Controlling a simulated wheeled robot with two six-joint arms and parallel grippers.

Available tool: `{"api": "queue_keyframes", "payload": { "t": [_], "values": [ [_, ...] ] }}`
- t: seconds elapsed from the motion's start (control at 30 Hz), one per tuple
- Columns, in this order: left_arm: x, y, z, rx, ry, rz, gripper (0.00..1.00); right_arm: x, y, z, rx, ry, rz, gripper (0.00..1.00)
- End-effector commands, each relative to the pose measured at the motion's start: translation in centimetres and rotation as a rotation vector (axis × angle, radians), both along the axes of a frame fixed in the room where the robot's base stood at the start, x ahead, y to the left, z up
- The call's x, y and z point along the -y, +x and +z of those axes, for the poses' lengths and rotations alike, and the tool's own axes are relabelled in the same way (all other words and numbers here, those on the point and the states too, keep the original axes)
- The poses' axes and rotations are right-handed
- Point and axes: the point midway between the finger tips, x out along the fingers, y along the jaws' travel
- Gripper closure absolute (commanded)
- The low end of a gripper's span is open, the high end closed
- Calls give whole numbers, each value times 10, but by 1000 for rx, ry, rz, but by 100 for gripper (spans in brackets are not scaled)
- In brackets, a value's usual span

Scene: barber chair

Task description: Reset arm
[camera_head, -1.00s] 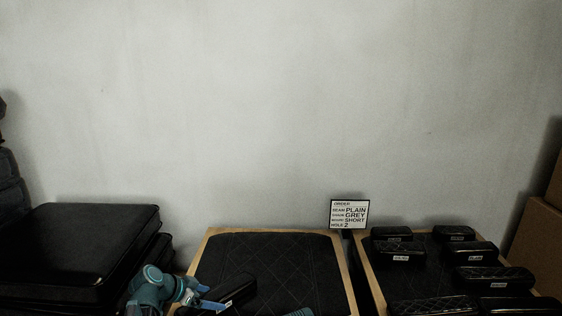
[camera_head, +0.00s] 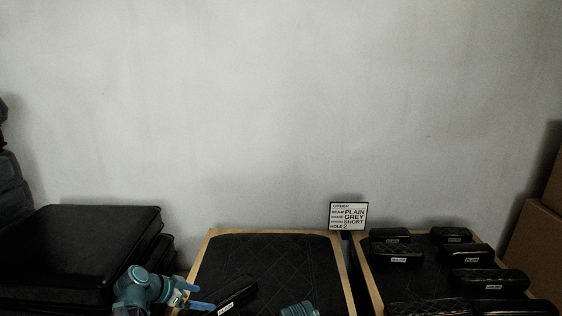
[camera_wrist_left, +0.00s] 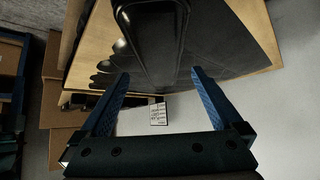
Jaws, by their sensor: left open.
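My left gripper (camera_head: 200,305) is at the lower left of the head view, at the left side of the middle wood-edged board (camera_head: 205,246). In the left wrist view its two blue fingers (camera_wrist_left: 161,88) are spread wide with nothing between their tips. A dark padded piece with a small label (camera_head: 236,293) lies on the quilted dark pad (camera_head: 290,262), just right of the gripper. A long black padded piece (camera_wrist_left: 152,40) shows beyond the fingers in the wrist view. A teal part of my own arm shows at the bottom edge; my right gripper cannot be seen.
An order card (camera_head: 348,216) reading PLAIN, GREY, SHORT, 2 stands behind the boards. Several labelled black padded pieces (camera_head: 473,253) sit on the right board (camera_head: 365,283). Black cushions (camera_head: 85,245) are stacked at left. Cardboard boxes (camera_head: 535,240) stand at far right.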

Motion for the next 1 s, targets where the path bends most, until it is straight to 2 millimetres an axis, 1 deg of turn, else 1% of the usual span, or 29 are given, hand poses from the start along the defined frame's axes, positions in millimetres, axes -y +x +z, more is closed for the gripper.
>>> {"api": "queue_keyframes", "payload": {
  "t": [0.03, 0.1, 0.23, 0.57, 0.6, 0.63, 0.87, 1.0],
  "values": [
    [5, 6, -13, 0, 0, -3, 0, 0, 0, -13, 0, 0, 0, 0],
    [12, 12, -23, -1, -1, -3, 0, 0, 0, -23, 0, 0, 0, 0],
    [24, 23, -38, -1, 0, -2, 0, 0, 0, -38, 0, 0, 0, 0],
    [47, 44, -68, -1, 1, -1, 0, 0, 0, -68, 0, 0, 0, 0],
    [47, 43, -56, -1, 1, 0, 0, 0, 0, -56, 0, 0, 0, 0],
    [46, 43, -51, -1, 0, 1, 0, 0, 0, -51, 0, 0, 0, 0],
    [46, 43, -26, -1, 0, 1, 0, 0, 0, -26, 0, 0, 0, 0],
    [46, 43, -8, -1, 0, 1, 0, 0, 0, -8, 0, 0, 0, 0]
  ]
}}
